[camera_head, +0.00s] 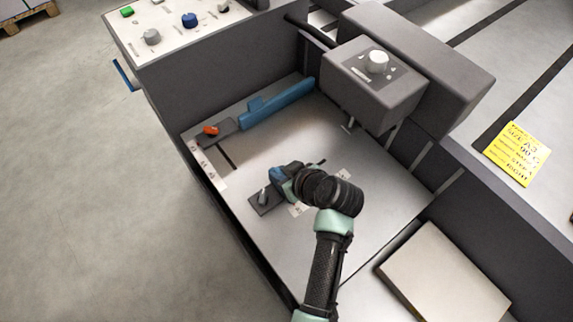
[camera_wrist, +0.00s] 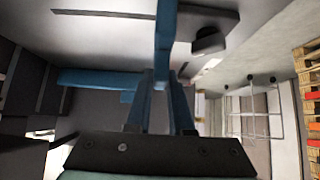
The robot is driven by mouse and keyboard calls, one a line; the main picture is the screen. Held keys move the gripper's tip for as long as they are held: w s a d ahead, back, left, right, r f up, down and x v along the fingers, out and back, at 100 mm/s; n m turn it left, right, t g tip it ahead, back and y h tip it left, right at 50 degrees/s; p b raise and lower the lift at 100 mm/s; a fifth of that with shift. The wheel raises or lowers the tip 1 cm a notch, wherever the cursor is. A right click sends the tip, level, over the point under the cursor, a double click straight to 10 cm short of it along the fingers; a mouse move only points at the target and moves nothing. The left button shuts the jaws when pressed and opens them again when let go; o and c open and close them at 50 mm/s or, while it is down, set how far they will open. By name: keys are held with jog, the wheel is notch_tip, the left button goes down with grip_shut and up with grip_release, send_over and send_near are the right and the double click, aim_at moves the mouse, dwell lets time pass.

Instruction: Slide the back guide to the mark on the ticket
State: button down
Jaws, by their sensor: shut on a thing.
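The back guide (camera_head: 277,172), a blue upright piece, stands on the pale feed tray (camera_head: 385,205); a dark foot with a grey lever (camera_head: 263,198) is beside it. My gripper (camera_head: 285,176) is shut on it, and its arm hides part of the guide. In the wrist view the blue upright (camera_wrist: 166,35) runs between my fingers (camera_wrist: 161,82). White scale strips show near the guide, partly covered by my wrist; their marks are too small to read. The yellow ticket (camera_head: 517,153) lies at the right; it reads "SIZE A3", with smaller lines hard to read.
Another long blue guide (camera_head: 280,102) with an orange lever (camera_head: 211,130) lies across the tray's far side. A grey box with a white knob (camera_head: 377,62) overhangs the tray. A control panel (camera_head: 170,27) is at upper left. A flat board (camera_head: 445,278) lies at lower right.

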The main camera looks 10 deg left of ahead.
jog(key=shift+s+a+f, duration=0.1)
jog(key=shift+s+a, duration=0.05)
jog(key=shift+a, duration=0.1)
jog(key=c, duration=0.8)
grip_release()
jog(key=shift+s, duration=0.1)
jog(key=shift+d+r, duration=0.15)
jog(key=shift+r, duration=0.05)
jog(key=p+v, duration=0.1)
jog(key=v, duration=1.1)
jog(key=shift+r+p, duration=0.25)
jog(key=shift+p, duration=0.1)
jog(key=shift+s+d, duration=0.1)
jog(key=shift+s, duration=0.05)
